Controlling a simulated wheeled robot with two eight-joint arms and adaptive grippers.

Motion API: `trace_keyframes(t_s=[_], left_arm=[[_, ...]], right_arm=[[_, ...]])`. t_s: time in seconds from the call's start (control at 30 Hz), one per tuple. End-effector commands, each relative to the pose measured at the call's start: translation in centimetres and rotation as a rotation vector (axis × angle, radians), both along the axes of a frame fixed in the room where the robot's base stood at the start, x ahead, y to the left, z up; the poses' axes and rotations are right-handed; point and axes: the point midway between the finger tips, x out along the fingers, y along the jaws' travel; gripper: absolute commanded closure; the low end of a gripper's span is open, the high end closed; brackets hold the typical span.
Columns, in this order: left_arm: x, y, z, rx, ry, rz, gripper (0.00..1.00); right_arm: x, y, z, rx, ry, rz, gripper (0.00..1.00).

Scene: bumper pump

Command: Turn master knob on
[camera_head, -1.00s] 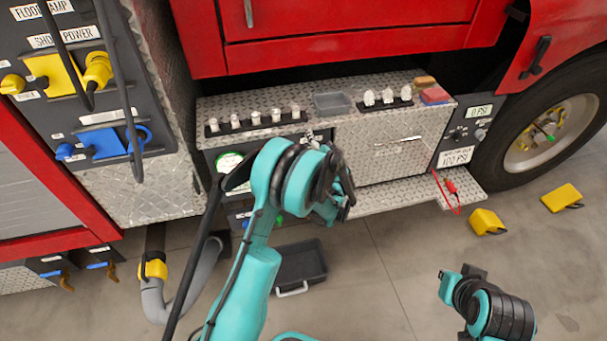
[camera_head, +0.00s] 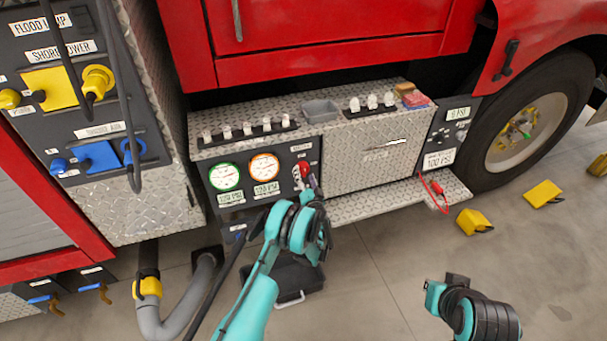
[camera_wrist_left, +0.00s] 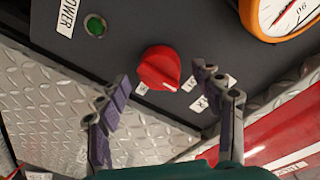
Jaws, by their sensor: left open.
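The master knob appears to be the red round knob (camera_head: 303,168) on the dark panel right of two gauges. In the left wrist view the red knob (camera_wrist_left: 158,68) has a raised ridge and small white labels beside it. My left gripper (camera_wrist_left: 165,88) is open, its two dark fingers spread to either side of the knob, with nothing held between them. I cannot tell whether a finger touches the knob. In the head view my left gripper (camera_head: 312,188) is just below the knob, partly hidden by its own wrist.
A green button (camera_wrist_left: 95,26) sits near the knob. A green-ringed gauge (camera_head: 225,177) and an orange-ringed gauge (camera_head: 265,167) are to its left. A diamond-plate ledge (camera_head: 345,128) juts above. A black tray (camera_head: 283,278) lies on the floor below.

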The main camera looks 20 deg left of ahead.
Motion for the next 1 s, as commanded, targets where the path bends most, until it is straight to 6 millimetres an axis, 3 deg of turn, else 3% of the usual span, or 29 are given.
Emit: trace_keyframes(t_s=[0.2, 0.47, 0.6, 0.67, 1.0], left_arm=[[1.6, 0.9, -0.1, 0.0, 0.001, 0.001, 0.34], [1.7, 0.9, 0.0, 0.0, 0.001, -0.001, 0.34], [1.7, 0.9, 0.0, 0.0, 0.001, -0.001, 0.71], [1.7, 0.9, 0.0, 0.0, 0.001, -0.001, 0.84], [1.7, 0.9, 0.1, 0.02, 0.015, -0.001, 0.84]], right_arm=[[0.0, 0.0, -0.7, 0.0, 0.0, 0.0, 1.0], [0.0, 0.0, -0.6, 0.0, 0.0, 0.0, 1.0], [0.0, 0.0, -0.6, 0.0, 0.0, 0.0, 1.0], [0.0, 0.0, -0.6, 0.0, 0.0, 0.0, 1.0], [0.0, 0.0, -0.6, 0.0, 0.0, 0.0, 1.0]])
